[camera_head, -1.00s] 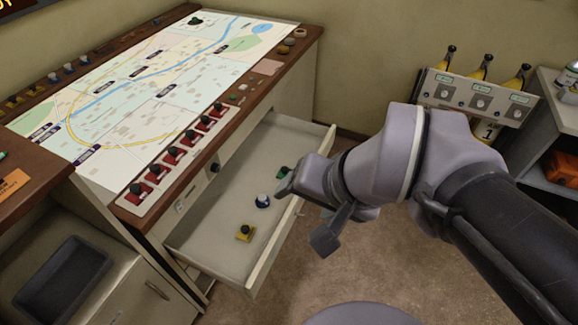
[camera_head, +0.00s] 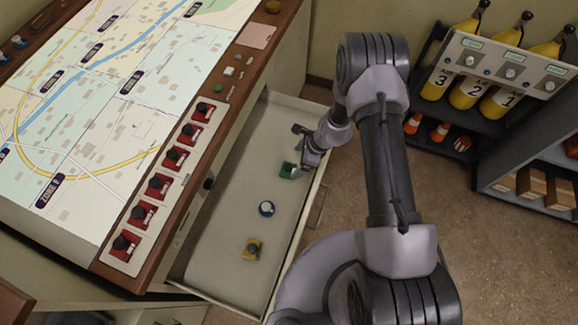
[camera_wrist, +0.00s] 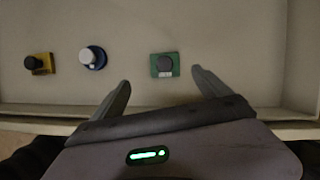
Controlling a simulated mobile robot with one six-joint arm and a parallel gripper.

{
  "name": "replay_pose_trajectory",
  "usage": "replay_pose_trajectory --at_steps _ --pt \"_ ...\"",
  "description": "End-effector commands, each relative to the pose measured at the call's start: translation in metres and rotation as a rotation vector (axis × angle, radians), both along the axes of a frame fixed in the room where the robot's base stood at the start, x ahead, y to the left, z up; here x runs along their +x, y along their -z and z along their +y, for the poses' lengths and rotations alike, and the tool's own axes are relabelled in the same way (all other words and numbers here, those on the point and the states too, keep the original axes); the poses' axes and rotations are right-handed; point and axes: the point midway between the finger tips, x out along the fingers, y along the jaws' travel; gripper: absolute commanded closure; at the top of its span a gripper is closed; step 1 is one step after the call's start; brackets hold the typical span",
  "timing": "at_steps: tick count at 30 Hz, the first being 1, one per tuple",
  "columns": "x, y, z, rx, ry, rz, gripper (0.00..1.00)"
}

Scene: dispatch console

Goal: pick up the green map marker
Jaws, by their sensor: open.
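The green map marker (camera_head: 287,170) lies in the open drawer, a green square base with a dark knob on top. In the wrist view the green marker (camera_wrist: 165,65) sits ahead of my open jaws, nearer the right finger, with nothing between the fingers. My gripper (camera_head: 299,150) is at the drawer's right side, close beside the marker. It also shows in the wrist view (camera_wrist: 160,82). I cannot tell whether a finger touches the marker.
A blue round marker (camera_head: 267,208) and a yellow marker (camera_head: 252,248) lie in the same drawer (camera_head: 225,235), spaced apart. The drawer's front wall rises near my gripper. The map console (camera_head: 130,110) stands at left, a shelf with yellow cylinders (camera_head: 468,92) at right.

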Motion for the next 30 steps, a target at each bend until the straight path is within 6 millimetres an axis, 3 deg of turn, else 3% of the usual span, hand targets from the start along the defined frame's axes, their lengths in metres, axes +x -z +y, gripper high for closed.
replay_pose_trajectory --at_steps 1,3,8,15,23,30 --pt "0.001 0.017 0.005 0.000 -0.003 0.001 0.12" --pt "0.002 0.030 0.011 0.000 -0.002 0.000 0.12" --pt "0.005 0.046 0.018 0.000 -0.003 -0.001 0.12" --pt "0.015 0.087 0.032 0.000 -0.002 -0.002 0.12" --pt "0.016 0.089 0.034 0.000 -0.001 -0.002 0.12" --pt "0.016 0.089 0.034 0.000 -0.001 -0.002 0.59"
